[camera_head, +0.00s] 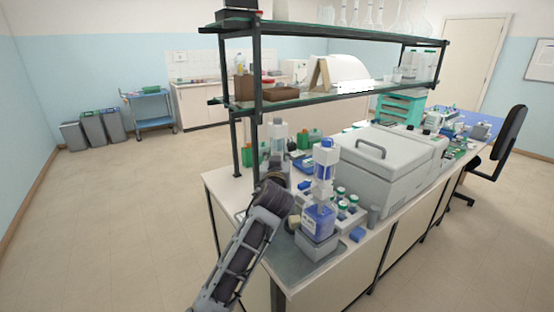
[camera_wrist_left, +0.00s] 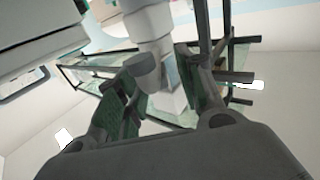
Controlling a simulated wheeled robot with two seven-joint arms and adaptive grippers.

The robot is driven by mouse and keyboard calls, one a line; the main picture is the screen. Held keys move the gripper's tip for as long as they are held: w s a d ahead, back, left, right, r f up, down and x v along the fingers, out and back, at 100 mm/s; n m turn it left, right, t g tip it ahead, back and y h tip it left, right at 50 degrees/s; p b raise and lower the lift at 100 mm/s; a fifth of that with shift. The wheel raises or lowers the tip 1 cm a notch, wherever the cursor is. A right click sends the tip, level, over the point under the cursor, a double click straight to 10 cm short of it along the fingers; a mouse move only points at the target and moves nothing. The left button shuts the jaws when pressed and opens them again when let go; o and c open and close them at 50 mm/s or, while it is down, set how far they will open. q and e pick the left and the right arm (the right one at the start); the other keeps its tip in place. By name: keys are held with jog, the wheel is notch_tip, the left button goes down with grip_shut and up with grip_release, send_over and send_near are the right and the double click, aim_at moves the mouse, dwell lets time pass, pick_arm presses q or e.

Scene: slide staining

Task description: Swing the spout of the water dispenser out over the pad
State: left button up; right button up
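The water dispenser (camera_head: 325,165) looks like a tall white and blue unit above a blue-labelled bottle on a grey base, near the bench's front corner. My left gripper (camera_head: 277,172) is just left of it in the head view, small and partly merged with the clutter. In the left wrist view, my left gripper (camera_wrist_left: 160,98) has its two fingers apart. A white rounded part, likely the spout (camera_wrist_left: 147,72), shows between or just beyond them; I cannot tell if they touch it. A flat grey surface, possibly the pad (camera_head: 288,262), lies at the bench corner. My right gripper is not seen.
Small bottles with green caps (camera_head: 346,203) and a blue block (camera_head: 357,234) stand right of the dispenser. A large grey lidded machine (camera_head: 385,165) is behind them. A shelf post (camera_head: 257,110) rises near my left gripper.

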pick_arm(q)
jog(key=shift+r, duration=4.9)
jog(key=shift+c, duration=0.3)
